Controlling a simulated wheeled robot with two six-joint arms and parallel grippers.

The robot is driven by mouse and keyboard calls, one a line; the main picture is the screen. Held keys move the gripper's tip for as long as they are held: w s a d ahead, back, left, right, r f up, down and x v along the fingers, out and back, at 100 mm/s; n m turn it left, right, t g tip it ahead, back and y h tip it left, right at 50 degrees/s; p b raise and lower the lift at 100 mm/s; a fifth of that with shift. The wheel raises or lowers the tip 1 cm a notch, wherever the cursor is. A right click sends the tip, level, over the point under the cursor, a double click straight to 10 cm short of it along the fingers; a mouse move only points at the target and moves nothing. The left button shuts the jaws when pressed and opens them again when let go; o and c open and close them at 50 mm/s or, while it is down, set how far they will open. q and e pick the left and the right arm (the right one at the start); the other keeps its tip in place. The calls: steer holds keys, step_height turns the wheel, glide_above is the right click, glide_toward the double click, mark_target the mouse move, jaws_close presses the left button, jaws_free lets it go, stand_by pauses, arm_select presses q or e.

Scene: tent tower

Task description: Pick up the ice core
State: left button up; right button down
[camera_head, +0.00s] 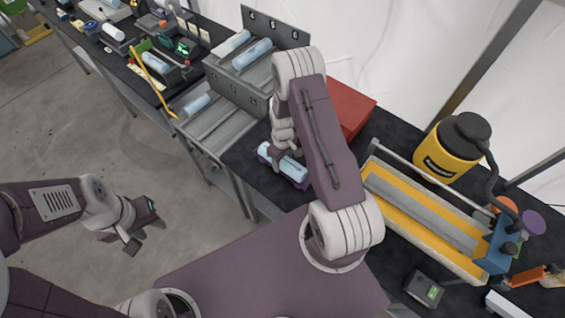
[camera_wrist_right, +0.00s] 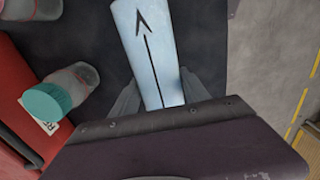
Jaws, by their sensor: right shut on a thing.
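The ice core is a pale blue cylinder with a black arrow along it; it fills the top middle of the right wrist view (camera_wrist_right: 147,50). In the head view it shows in part (camera_head: 292,168) below my right arm, over the black bench. My right gripper (camera_wrist_right: 158,97) has a grey finger against each side of the core and is shut on it. In the head view this gripper (camera_head: 283,153) is partly hidden by my arm. My left gripper (camera_head: 142,225) hangs open and empty over the floor at the left.
A red box (camera_head: 350,108) stands behind my right arm. A jar with a teal cap (camera_wrist_right: 48,103) lies close left of the core. A yellow-edged trough (camera_head: 420,215) and a yellow canister (camera_head: 450,150) stand to the right. Grey racks (camera_head: 215,125) with other pale cylinders stand beyond.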

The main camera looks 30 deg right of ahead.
step_height(320, 180, up, 2)
steer(key=shift+w+r+b, duration=0.1)
steer(key=shift+r+b, duration=0.15)
steer(key=shift+b, duration=0.3)
steer(key=s+d+r+b, duration=0.1)
steer(key=s+d+r, duration=0.1)
steer(key=s, duration=0.3)
steer(key=s+d+r+b, duration=0.1)
steer(key=s+d+r, duration=0.2)
steer(key=s+r, duration=0.2)
steer(key=shift+s+r+b, duration=0.2)
steer(key=shift+s+b, duration=0.1)
steer(key=shift+s, duration=0.15)
